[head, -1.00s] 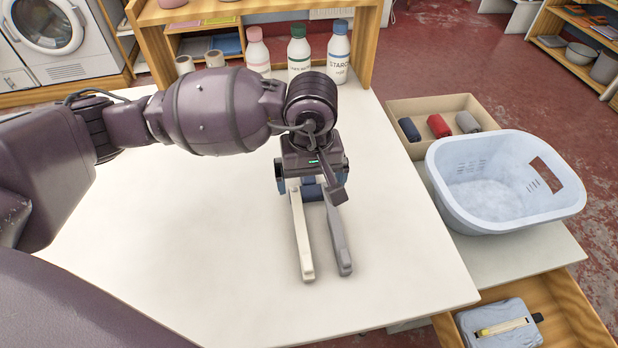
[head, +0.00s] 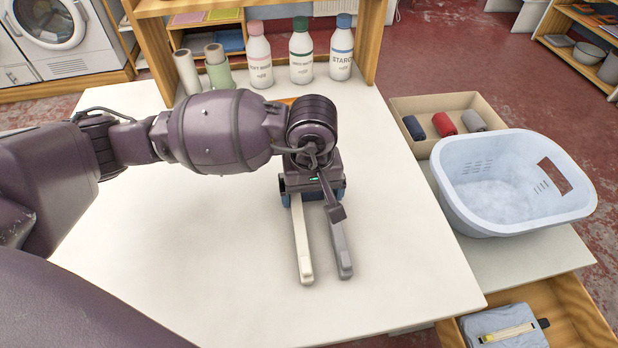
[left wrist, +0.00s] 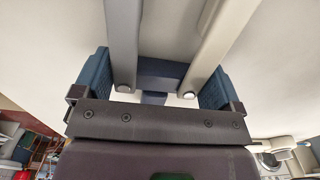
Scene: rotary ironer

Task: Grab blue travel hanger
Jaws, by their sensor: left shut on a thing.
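The travel hanger (head: 301,240) shows as two long folded arms, one cream and one grey, close to the white tabletop. In the left wrist view its blue middle part (left wrist: 160,73) sits where the two arms meet. My left gripper (head: 312,194) is over the hanger's far end and hides the blue part in the head view. Its blue ribbed pads stand on either side of this part in the left wrist view (left wrist: 151,82), and the gripper is shut on the hanger. My right gripper is not in view.
Two rolls (head: 217,68) and several bottles (head: 301,58) stand at the back of the white table (head: 400,260). At right are a box (head: 460,102) of rolled cloths, a pale blue basket (head: 470,200) and an open drawer (head: 560,300). The table's front is clear.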

